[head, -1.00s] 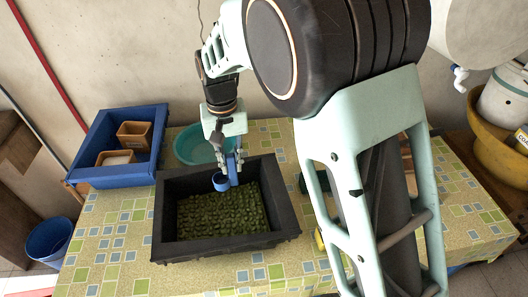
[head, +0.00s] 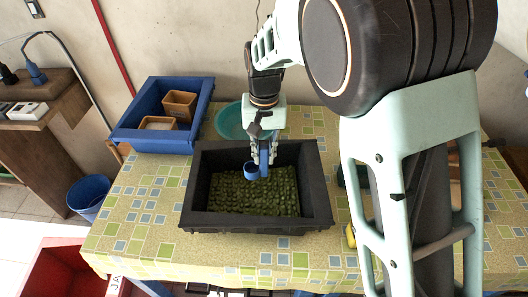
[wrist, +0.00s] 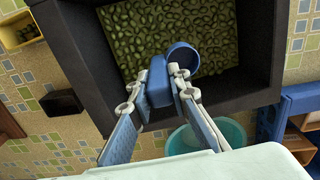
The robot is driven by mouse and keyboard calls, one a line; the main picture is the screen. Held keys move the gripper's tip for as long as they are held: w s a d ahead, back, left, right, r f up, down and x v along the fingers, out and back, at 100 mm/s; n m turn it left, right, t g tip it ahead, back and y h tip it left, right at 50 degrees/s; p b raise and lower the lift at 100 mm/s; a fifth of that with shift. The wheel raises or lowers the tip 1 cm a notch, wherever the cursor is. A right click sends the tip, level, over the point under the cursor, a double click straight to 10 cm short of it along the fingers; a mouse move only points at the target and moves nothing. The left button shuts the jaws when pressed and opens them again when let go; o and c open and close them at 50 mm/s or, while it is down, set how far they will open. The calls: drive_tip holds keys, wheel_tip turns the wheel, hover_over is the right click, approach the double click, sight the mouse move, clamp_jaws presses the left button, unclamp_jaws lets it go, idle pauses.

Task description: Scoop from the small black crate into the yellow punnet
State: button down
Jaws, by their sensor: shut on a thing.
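The small black crate (head: 205,218) stands on the table, its floor covered with green pieces (head: 255,192); it also fills the top of the wrist view (wrist: 255,90). My gripper (head: 263,152) is shut on the handle of a blue scoop (head: 251,170). The scoop's round cup (wrist: 183,58) is over the crate, near its back wall in the head view; whether it touches the pieces I cannot tell. The yellow punnet (wrist: 10,40) is at the wrist view's top left with some green pieces in it. In the head view it is mostly hidden behind my arm (head: 350,236).
A blue crate (head: 150,143) with brown boxes (head: 180,104) stands at the back left. A teal bowl (head: 230,122) is behind the black crate. A dark box (wrist: 62,103) lies between crate and punnet side. A red crate (head: 55,262) is at the lower left, off the table.

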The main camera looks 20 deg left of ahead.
sight(264, 147)
drive_tip(key=shift+f, duration=0.1)
drive_tip(key=shift+f+b, duration=3.15)
drive_tip(key=shift+f, duration=1.55)
drive_tip(key=shift+r+p, duration=4.75)
drive_tip(key=shift+r, duration=2.1)
